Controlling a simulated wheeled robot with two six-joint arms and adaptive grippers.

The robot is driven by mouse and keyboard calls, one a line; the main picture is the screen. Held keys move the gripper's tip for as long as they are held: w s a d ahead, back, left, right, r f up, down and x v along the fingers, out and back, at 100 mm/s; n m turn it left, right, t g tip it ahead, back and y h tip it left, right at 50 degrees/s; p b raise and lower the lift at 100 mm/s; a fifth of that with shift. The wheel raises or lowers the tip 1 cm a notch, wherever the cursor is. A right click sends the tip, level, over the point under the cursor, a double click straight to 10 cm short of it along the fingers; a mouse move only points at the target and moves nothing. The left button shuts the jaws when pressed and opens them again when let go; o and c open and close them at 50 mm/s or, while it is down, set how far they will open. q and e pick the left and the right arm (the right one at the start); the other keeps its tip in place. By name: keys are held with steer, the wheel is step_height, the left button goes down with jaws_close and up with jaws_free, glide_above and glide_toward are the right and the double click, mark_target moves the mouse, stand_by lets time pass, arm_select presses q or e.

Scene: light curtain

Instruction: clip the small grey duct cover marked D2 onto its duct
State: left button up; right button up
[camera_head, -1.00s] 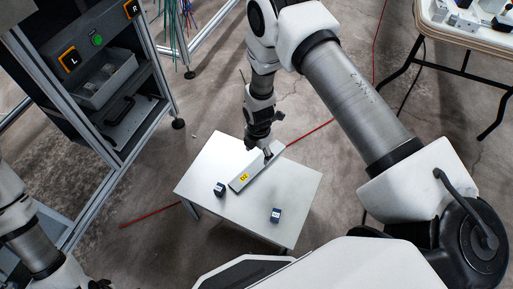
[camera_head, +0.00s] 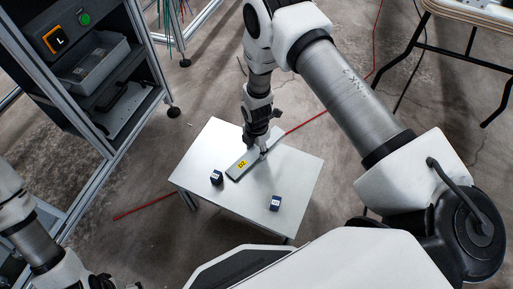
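The small grey duct cover (camera_head: 240,168) lies on a small white table, with a yellow D2 label near its lower left end. My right gripper (camera_head: 263,154) reaches down from above to the cover's middle, right of the label. Its fingertips are at the cover, but they are too small to show whether they are closed on it. My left gripper (camera_head: 101,283) shows only in part at the bottom left edge, far from the cover; its fingers are not clear. I cannot make out the duct for D2.
Two small dark blocks, one left (camera_head: 216,177) and one right (camera_head: 275,203), stand on the white table (camera_head: 240,215). A framed cabinet (camera_head: 150,65) with an orange L label stands at the left. A folding table (camera_head: 470,28) is at the upper right.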

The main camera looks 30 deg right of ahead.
mark_target(256, 150)
stand_by(0.4)
step_height(256, 150, up, 7)
steer(key=p, duration=0.6)
steer(key=shift+r, duration=0.15)
